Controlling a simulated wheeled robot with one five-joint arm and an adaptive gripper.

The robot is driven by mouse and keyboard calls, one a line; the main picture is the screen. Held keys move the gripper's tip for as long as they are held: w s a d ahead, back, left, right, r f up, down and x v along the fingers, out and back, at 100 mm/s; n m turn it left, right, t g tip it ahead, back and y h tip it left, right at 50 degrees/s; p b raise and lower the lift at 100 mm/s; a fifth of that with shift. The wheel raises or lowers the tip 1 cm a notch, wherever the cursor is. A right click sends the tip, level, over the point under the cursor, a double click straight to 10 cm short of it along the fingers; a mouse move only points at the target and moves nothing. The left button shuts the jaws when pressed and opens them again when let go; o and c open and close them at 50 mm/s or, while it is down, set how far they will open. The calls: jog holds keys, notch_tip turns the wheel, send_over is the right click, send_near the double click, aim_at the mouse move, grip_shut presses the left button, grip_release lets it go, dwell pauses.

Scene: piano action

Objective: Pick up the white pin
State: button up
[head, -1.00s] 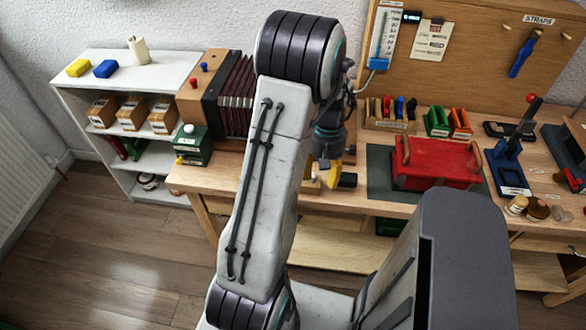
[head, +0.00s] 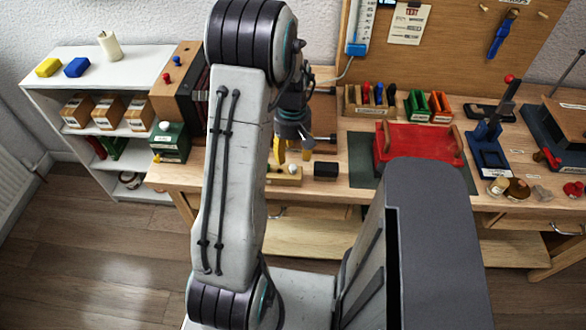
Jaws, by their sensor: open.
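A small white round-headed piece (head: 292,168), likely the white pin, shows at a low wooden block (head: 284,178) near the bench's front edge. My gripper (head: 293,154) points down just above it in the picture, with its two yellow fingers apart. The gripper looks empty. The height of the fingertips over the white head, and whether they touch it, cannot be told. The pin's shaft is not visible. Another white round knob (head: 165,126) sits on top of the dark green box (head: 170,143) at the bench's left end.
A black block (head: 325,170) stands right beside the wooden block. A red case (head: 420,142) lies on a green mat farther right. The accordion-like box (head: 176,98) stands behind on the left. My arm hides part of the bench.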

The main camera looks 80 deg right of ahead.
aim_at(293, 166)
jog(key=shift+s+d+f+p, duration=0.1)
jog(key=shift+f+p, duration=0.3)
jog(key=shift+f, duration=1.3)
jog(key=shift+d+f+p, duration=0.1)
jog(key=shift+f+p, duration=0.25)
jog(key=shift+f, duration=1.35)
jog(key=c, duration=0.9)
